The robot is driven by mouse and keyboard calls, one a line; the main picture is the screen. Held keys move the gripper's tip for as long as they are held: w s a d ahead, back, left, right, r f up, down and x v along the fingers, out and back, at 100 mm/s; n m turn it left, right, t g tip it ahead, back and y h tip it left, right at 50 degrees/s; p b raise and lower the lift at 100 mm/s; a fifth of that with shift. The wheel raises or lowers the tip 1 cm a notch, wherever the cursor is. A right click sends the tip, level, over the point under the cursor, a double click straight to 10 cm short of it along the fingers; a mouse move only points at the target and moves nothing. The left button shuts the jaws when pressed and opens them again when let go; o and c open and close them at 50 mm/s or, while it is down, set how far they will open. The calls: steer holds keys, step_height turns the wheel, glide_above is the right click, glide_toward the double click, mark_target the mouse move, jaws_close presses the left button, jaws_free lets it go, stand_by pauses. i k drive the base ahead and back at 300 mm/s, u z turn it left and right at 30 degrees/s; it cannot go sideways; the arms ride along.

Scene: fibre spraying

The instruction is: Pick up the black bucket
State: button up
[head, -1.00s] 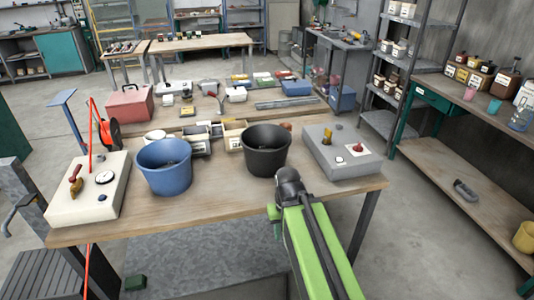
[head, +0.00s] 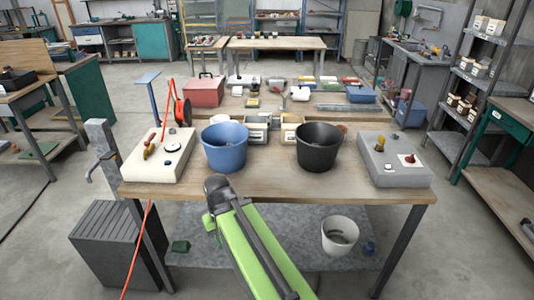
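The black bucket (head: 318,149) stands upright on the wooden table (head: 270,190), right of the blue bucket (head: 225,148). My green arm reaches up from the bottom of the head view, and its dark end (head: 216,186) is at the table's front edge, below the blue bucket. It is to the left of and nearer than the black bucket, apart from it. The gripper's fingers cannot be made out, so whether it is open or shut does not show.
A cream control box (head: 160,158) stands at the table's left and a grey one (head: 394,162) at its right. Small bins (head: 257,128) stand behind the buckets. A white bucket (head: 340,236) is on the lower shelf.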

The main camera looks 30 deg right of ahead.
mark_target(317, 148)
steer(key=z, duration=5.85)
steer(key=i, duration=0.1)
steer(key=z, duration=3.2)
steer(key=k, duration=1.95)
steer(key=z, duration=1.05)
steer(key=i, duration=1)
steer(key=u, duration=0.05)
